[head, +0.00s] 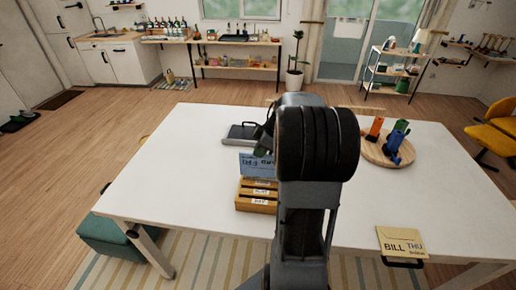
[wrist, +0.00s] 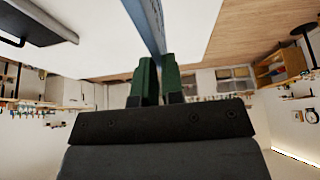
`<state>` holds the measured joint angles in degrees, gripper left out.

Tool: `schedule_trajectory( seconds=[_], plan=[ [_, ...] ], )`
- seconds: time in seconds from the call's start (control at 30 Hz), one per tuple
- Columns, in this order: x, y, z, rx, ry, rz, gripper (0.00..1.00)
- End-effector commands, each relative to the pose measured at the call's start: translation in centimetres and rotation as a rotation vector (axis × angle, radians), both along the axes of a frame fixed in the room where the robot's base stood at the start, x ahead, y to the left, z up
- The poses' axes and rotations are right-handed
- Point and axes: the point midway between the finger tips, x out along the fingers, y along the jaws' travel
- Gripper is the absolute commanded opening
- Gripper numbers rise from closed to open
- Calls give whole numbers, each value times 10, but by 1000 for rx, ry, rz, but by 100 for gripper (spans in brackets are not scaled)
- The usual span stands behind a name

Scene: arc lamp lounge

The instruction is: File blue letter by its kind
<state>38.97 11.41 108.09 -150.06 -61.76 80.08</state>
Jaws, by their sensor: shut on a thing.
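The blue letter (head: 257,166) shows in the head view just above and behind the wooden letter sorter (head: 258,207), its writing seeming upside down. In the wrist view the letter (wrist: 148,22) is a thin blue edge between the green fingers of my gripper (wrist: 160,80). My gripper is shut on it; in the head view my arm hides most of the gripper. The sorter has several stepped slots with small white labels, too small to read surely. I cannot tell whether the letter touches the sorter. A tan envelope (head: 402,242) marked "BILL THU" lies at the table's front right.
The white table (head: 180,190) is largely clear on the left. A grey flat tray (head: 238,134) lies behind the sorter. A round wooden board (head: 370,153) with orange, blue and green objects stands right of my arm. A green stool (head: 115,238) is by the table's left end.

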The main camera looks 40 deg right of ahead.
Motion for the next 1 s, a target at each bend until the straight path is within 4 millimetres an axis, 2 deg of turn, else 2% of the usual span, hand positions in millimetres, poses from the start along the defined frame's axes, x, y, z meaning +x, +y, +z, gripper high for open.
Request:
schedule_trajectory(
  seconds=[0.43, 1.0],
  plan=[
    [-1, -1, 6, 2, -4, -1, 0],
    [-1, -1, -40, 4, -2, 0, 0]
  ],
)
